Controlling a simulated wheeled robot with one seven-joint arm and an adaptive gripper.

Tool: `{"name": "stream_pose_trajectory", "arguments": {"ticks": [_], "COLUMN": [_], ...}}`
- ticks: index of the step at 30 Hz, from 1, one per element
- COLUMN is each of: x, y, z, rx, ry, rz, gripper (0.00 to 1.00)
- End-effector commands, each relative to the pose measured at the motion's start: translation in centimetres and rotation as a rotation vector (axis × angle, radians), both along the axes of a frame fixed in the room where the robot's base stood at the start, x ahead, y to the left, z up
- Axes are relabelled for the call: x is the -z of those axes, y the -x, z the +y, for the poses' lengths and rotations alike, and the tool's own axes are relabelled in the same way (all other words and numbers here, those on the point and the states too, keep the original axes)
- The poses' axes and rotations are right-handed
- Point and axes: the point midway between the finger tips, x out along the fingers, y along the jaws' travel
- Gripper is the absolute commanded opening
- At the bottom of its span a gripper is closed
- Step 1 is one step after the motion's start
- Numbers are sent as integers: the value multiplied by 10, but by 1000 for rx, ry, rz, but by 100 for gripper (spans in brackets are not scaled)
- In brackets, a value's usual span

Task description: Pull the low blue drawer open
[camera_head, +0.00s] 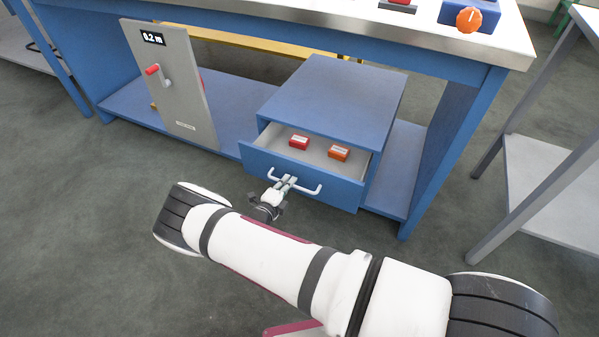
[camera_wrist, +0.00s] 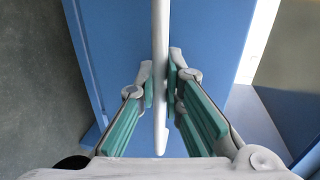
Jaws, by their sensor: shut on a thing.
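The low blue drawer (camera_head: 318,184) belongs to a blue cabinet (camera_head: 335,95) on the bench's lower shelf. It stands partly open, and its light inside shows. A white bar handle (camera_head: 309,190) runs across its front. My gripper (camera_head: 284,184) is at the middle of this handle, in front of the drawer. In the wrist view the handle (camera_wrist: 160,60) passes between my green-padded fingers (camera_wrist: 160,85), which are closed on it. The blue drawer front (camera_wrist: 110,50) fills much of the wrist view behind the handle.
A grey panel (camera_head: 180,100) with a red-knobbed crank stands to the left. A grey side table (camera_head: 550,180) is at the right. The floor (camera_head: 80,230) in front is clear.

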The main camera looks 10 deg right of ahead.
Motion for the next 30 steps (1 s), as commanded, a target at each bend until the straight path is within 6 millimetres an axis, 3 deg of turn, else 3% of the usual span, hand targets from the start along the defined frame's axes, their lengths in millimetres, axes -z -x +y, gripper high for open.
{"name": "stream_pose_trajectory", "arguments": {"ticks": [6,15,21,30], "x": [1,1,1,1], "y": [49,100,118,125], "z": [38,73,86,91], "rx": [-4,-3,-2,-1], "ry": [-2,-1,-1,-2], "rz": [3,3,3,2], "gripper": [0,0,0,0]}}
